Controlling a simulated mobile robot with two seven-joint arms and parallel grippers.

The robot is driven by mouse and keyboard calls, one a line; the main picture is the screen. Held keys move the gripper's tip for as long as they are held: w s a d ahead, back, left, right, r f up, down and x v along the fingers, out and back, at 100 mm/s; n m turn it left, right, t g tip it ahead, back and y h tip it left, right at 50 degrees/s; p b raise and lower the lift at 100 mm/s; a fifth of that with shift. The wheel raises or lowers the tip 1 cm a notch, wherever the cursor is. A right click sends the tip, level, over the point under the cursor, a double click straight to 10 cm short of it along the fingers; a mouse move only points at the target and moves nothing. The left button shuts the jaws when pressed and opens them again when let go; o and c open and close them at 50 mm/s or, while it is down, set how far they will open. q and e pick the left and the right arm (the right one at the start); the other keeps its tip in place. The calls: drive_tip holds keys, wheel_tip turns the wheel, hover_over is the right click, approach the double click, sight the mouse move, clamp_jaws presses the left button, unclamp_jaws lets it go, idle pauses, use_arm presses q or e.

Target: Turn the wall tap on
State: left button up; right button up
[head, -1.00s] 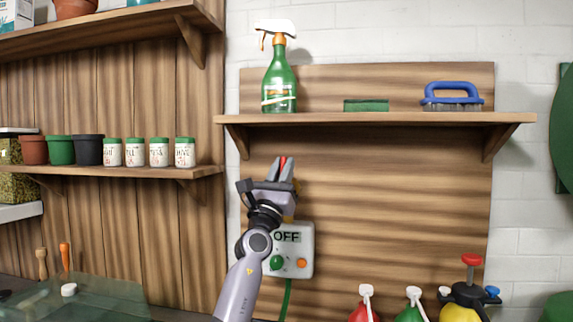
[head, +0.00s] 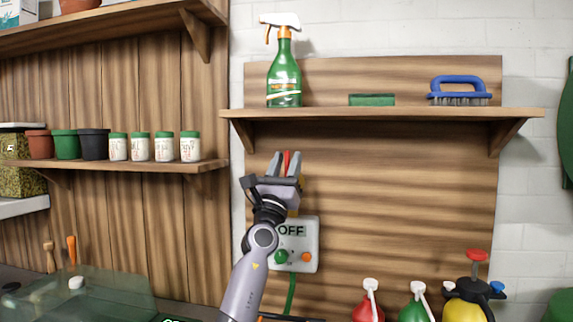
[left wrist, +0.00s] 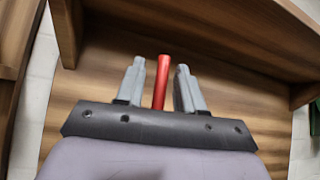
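The wall tap shows mainly as a red lever (head: 286,160), which also appears in the left wrist view (left wrist: 161,82). My left gripper (head: 286,164) is at the lever. In the left wrist view its two grey fingers (left wrist: 160,72) stand on either side of the lever, with a gap on both sides. The tap's body is hidden behind my gripper and wrist. Below is a light grey box (head: 308,258) with an "OFF" sign, a green knob and an orange knob, partly covered by my left arm. My right gripper is not in view.
A wooden shelf (head: 383,114) overhangs just above the gripper, carrying a green spray bottle (head: 284,82), a green sponge (head: 371,100) and a blue brush (head: 459,90). A green hose (head: 291,290) hangs below the box. Sprayers stand at lower right. The wooden panel right of the gripper is clear.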

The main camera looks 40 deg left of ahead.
use_arm(q)
drive_tip(key=v, duration=0.7)
drive_tip(key=shift+b, duration=0.35)
drive_tip(key=shift+f, duration=0.1)
